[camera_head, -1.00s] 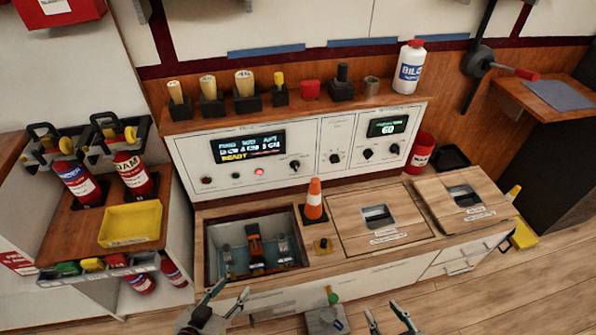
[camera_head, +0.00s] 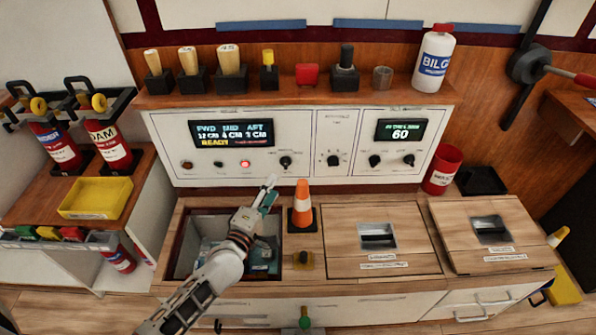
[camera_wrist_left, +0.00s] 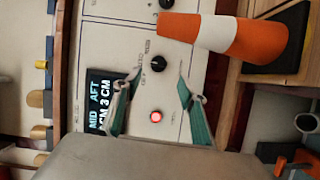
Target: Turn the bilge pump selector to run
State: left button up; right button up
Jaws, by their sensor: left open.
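A white control panel (camera_head: 215,170) carries a display reading READY, a lit red lamp (camera_head: 245,163) and a black selector knob (camera_head: 286,162). I take this knob for the bilge pump selector; its label is too small to read. In the left wrist view the knob (camera_wrist_left: 158,64) shows beyond and between my fingertips, with the red lamp (camera_wrist_left: 156,116) below it. My left gripper (camera_head: 270,186) is open and empty, in front of the panel, below and left of the knob. It appears apart from the knob. My right gripper is not in view.
An orange-and-white cone (camera_head: 302,207) stands close to the right of my left gripper. An open hatch (camera_head: 181,245) lies under my left arm. Other knobs (camera_head: 333,160) sit farther right. A shelf above holds several tools and a white bottle (camera_head: 434,62).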

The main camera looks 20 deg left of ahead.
aim_at(284, 166)
pick_arm(q)
jog(key=w+n+b, duration=0.1)
jog(key=w+b, duration=0.1)
jog(key=w, duration=0.7)
jog(key=shift+d+y, duration=0.3)
jog(key=shift+d, duration=0.05)
jog(key=shift+r, duration=0.1)
jog(key=c, duration=1.1)
